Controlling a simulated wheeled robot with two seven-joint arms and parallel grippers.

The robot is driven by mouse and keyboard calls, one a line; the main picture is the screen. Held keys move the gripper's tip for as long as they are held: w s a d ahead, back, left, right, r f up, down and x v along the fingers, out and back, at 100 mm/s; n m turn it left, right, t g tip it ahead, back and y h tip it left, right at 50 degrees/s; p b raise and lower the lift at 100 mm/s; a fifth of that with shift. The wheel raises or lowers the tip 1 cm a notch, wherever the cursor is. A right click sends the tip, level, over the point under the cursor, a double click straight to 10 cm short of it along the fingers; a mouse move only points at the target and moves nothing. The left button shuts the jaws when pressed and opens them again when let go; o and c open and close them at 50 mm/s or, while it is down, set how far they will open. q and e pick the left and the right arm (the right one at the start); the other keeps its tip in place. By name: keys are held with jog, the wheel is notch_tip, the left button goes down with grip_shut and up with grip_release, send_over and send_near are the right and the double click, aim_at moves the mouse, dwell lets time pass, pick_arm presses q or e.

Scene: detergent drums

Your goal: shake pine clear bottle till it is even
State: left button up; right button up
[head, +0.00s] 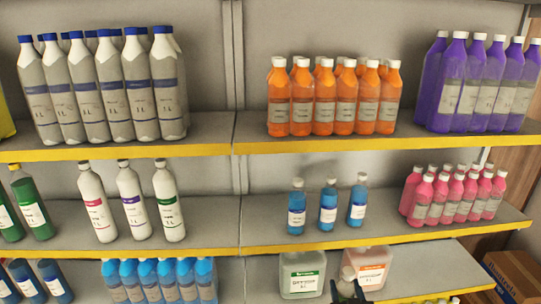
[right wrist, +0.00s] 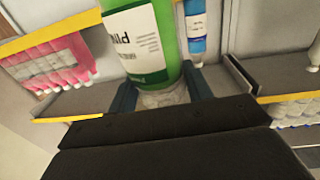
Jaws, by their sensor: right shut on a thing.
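A green bottle (right wrist: 172,40) fills the upper middle of the right wrist view. The rest of the bottle runs out of the top of that view. In the head view only a small dark part of my right gripper (head: 346,290) shows at the bottom edge, and I cannot make out the green bottle there. My left gripper is not in view.
Behind the gripper, two jugs, one with a green label (head: 302,274) and one with an orange label (head: 368,266), stand on the lower shelf. Blue bottles (head: 327,206) and pink bottles (head: 452,192) stand on the middle shelf. The lower shelf's right part (head: 435,270) is clear.

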aim_at(349, 272)
jog(key=shift+r, duration=3.7)
notch_tip(349, 272, down, 8)
jog(key=shift+r, duration=0.5)
